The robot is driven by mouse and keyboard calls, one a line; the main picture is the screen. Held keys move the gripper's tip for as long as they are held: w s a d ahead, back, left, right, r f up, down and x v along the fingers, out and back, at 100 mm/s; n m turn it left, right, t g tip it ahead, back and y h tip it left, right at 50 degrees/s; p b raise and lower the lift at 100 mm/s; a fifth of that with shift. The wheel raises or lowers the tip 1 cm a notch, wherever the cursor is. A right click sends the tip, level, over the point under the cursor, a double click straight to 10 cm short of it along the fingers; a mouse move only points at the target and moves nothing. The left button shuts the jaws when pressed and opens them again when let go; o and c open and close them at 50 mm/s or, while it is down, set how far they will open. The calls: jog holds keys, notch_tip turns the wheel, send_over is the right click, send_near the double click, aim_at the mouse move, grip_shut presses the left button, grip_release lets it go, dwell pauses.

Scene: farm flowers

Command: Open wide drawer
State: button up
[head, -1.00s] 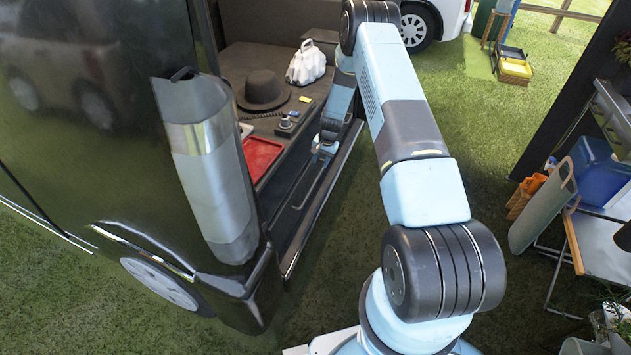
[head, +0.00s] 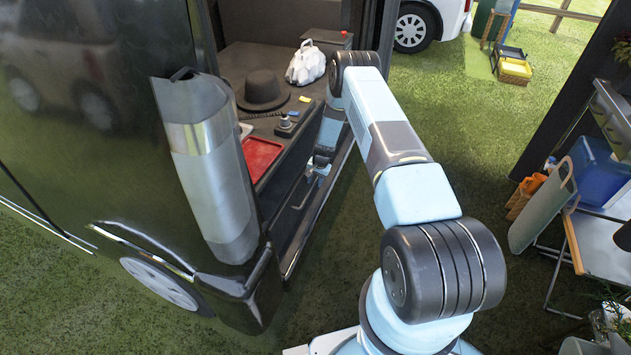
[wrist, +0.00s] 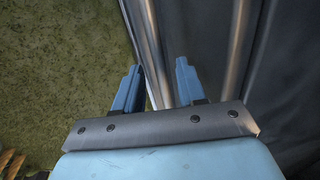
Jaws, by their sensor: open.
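The wide drawer (head: 283,222) is a long dark front below the cargo deck at the open rear of the black van. A thin bar handle (head: 300,198) runs along it. My gripper (head: 316,172) is down beside the drawer's far part, small and partly hidden by my arm in the head view. In the wrist view my gripper (wrist: 158,80) has two blue fingers spread apart. A shiny metal bar (wrist: 149,45) runs between them, beside a dark panel (wrist: 195,40). I cannot tell whether the fingers touch the bar. How far the drawer stands out is unclear.
On the deck above are a black hat (head: 264,90), a white bag (head: 306,65) and a red tray (head: 262,156). The van's rear corner (head: 215,190) stands close on the left. Grass (head: 450,140) is open to the right, before a table (head: 600,245).

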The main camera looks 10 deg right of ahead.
jog(key=shift+f, duration=0.1)
grip_shut()
dwell(0.4)
dwell(0.3)
